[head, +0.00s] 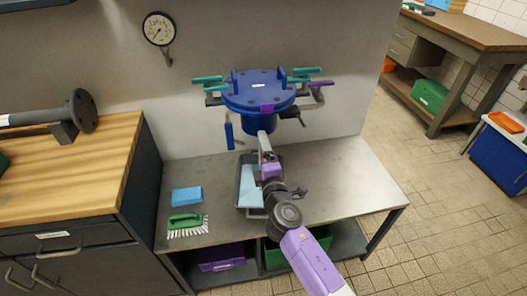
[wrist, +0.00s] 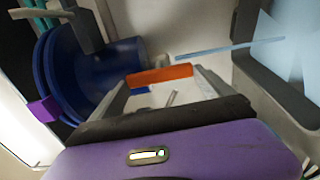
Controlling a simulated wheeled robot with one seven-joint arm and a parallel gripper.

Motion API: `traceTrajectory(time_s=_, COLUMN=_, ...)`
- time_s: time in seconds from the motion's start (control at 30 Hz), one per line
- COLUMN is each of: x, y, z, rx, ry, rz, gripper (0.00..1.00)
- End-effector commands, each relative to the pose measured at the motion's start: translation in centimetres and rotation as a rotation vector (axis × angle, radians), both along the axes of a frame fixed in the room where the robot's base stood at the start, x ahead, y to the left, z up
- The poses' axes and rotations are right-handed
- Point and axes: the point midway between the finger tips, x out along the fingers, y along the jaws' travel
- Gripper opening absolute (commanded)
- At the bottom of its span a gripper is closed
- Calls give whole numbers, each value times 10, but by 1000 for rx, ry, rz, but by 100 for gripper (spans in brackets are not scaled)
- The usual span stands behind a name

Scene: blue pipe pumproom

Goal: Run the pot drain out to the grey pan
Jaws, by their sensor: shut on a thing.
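The blue pot (head: 258,92) has a bolted round lid and is mounted at the wall above the metal bench. Its blue body also shows at the left of the wrist view (wrist: 75,75). The grey pan (head: 240,183) sits on the bench below it, partly hidden by my arm; a grey rim (wrist: 262,85) shows at the right of the wrist view. My gripper (head: 264,146) is just below the pot, over the pan. In the wrist view its fingers are closed on an orange bar (wrist: 160,76). Whether liquid runs cannot be told.
A light blue piece (head: 250,190) lies in the pan. A blue sponge (head: 187,196) and a green brush (head: 186,222) lie left of it. Teal handles (head: 207,79) stick out around the pot. The bench's right side is clear. A wooden-topped cabinet (head: 75,165) stands left.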

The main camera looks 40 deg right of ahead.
Motion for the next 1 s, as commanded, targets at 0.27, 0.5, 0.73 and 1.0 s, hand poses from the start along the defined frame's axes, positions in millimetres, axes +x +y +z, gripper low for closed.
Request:
traceTrajectory(time_s=0.27, x=0, y=1, z=-1, rx=-17, ry=11, rz=2, gripper=51)
traceTrajectory(time_s=0.5, x=0, y=0, z=-1, rx=-16, ry=12, rz=1, gripper=100)
traceTrajectory(time_s=0.73, x=-1, y=0, z=-1, rx=-14, ry=10, rz=0, gripper=100)
traceTrajectory(time_s=1.0, x=-25, y=16, z=-3, rx=-14, ry=12, rz=2, gripper=100)
